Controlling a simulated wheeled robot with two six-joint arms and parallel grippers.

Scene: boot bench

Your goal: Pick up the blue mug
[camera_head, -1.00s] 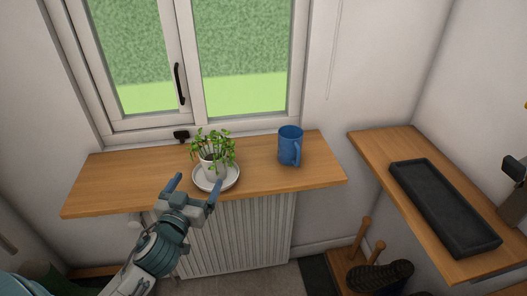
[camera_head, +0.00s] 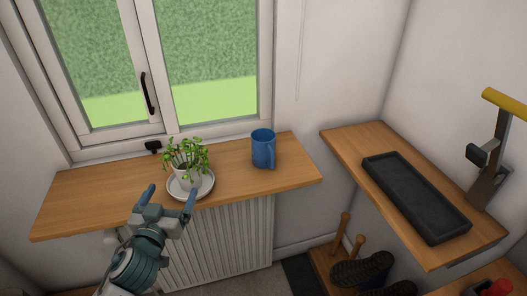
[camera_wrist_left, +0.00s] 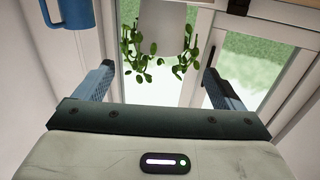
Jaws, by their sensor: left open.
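The blue mug (camera_head: 263,149) stands upright on the wooden sill shelf (camera_head: 90,203) under the window, its handle toward the front right. It also shows at the upper left of the left wrist view (camera_wrist_left: 68,13), partly cut off. My left gripper (camera_head: 171,196) is open and empty at the shelf's front edge, in front of the potted plant and to the left of the mug. In the left wrist view its two fingers (camera_wrist_left: 162,78) are spread with the plant's leaves beyond them. My right gripper is not in view.
A black tray (camera_head: 415,198) lies on the right-hand shelf (camera_head: 343,139). Boots and wooden pegs (camera_head: 343,222) are below. The shelf right of the mug is bare.

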